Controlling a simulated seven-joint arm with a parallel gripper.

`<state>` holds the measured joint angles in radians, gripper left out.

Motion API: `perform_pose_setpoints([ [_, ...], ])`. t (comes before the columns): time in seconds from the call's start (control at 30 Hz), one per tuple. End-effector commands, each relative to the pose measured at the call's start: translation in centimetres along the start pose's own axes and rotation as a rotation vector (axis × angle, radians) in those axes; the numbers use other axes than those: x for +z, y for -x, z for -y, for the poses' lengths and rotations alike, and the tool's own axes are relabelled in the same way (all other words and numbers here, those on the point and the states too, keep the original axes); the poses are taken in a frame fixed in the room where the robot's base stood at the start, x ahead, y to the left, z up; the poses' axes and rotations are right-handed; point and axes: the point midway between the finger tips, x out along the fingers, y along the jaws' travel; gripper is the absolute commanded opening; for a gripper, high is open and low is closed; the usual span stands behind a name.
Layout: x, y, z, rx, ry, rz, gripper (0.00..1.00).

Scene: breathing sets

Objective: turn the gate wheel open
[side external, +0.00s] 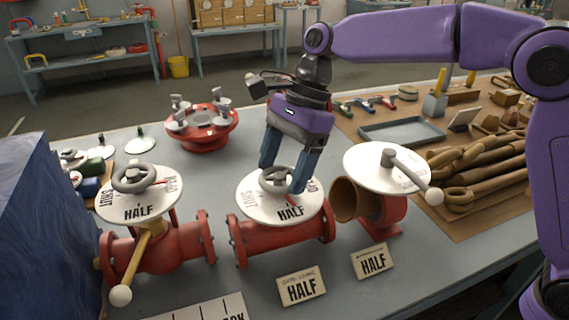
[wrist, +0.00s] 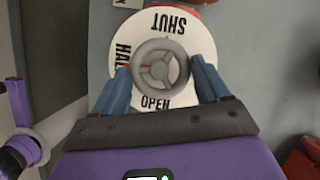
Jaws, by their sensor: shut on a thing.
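The grey handwheel (side external: 276,174) sits on a white round dial (side external: 258,213) above the red middle valve body (side external: 280,240). In the wrist view the wheel (wrist: 163,45) is centred on the dial (wrist: 200,37), marked SHUT, HALF and OPEN. A small red mark at the wheel's left side lies toward HALF. My gripper (side external: 282,178) comes down from above, its blue fingers shut on the wheel's rim from both sides. It also shows in the wrist view (wrist: 161,70). The fingers partly cover the wheel and dial in the side view.
Another handwheel valve with a HALF dial (side external: 118,205) and yellow lever stands left. A valve with a grey lever on a white disc (side external: 360,172) stands close at right. HALF cards (side external: 302,287) lie in front. A red flanged part (side external: 203,127) stands behind.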

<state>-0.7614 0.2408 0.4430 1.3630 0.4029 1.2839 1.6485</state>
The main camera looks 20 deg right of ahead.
Motion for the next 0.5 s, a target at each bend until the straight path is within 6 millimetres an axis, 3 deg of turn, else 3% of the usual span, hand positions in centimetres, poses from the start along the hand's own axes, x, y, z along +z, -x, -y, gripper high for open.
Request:
perform_pose_setpoints([
  [0.5,0.06,0.00,0.52,0.181,0.437,0.001,0.45],
])
